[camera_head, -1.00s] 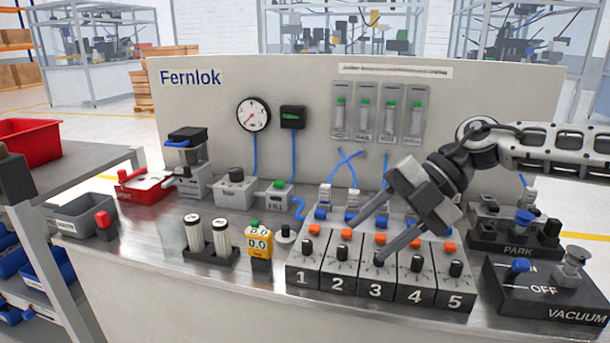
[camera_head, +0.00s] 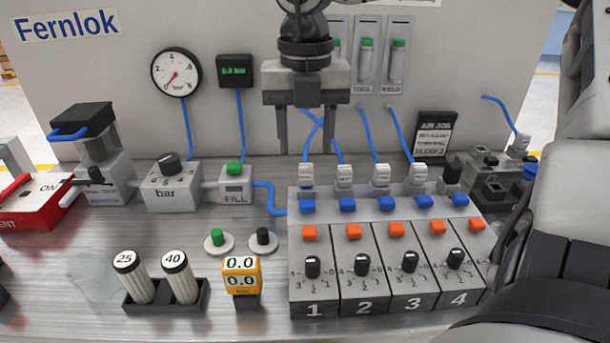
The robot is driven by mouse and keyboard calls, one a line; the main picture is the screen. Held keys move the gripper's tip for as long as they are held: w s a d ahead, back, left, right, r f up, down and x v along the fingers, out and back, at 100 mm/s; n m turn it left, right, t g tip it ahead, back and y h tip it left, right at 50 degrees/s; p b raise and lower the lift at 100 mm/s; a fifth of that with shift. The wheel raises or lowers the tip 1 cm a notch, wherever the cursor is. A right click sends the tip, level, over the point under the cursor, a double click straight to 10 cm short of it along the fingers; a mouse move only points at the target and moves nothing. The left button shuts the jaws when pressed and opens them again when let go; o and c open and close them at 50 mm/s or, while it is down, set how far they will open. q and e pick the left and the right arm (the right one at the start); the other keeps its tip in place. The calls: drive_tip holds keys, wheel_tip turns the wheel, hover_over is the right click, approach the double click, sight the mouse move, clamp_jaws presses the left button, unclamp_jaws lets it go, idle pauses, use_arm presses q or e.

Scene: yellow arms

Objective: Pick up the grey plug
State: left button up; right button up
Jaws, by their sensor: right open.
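Several pale grey plugs with blue hoses stand in a row along the back of the numbered valve block (camera_head: 412,303): the leftmost plug (camera_head: 306,174) behind station 1, then others behind station 2 (camera_head: 343,174), station 3 (camera_head: 381,176) and station 4 (camera_head: 417,174). Another pale plug (camera_head: 518,146) sits on the dark block at the right. I cannot tell which one is the grey plug. My right gripper (camera_head: 307,148) is open, pointing down, with its fingers above and behind the leftmost plug, apart from it. My left gripper is out of view.
My right arm covers the right side. The back panel (camera_head: 440,60) stands close behind the gripper. An air job sign (camera_head: 434,134) stands at the back right. A yellow meter (camera_head: 242,275) and a rack of two cylinders (camera_head: 165,303) are at the front left.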

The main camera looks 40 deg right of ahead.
sight(306, 166)
drive_tip(key=shift+w+d+f, duration=0.15)
drive_tip(key=shift+f, duration=1.5)
drive_tip(key=shift+w+d+f, duration=0.1)
drive_tip(key=shift+d+f, duration=0.05)
drive_tip(key=shift+f, duration=1.45)
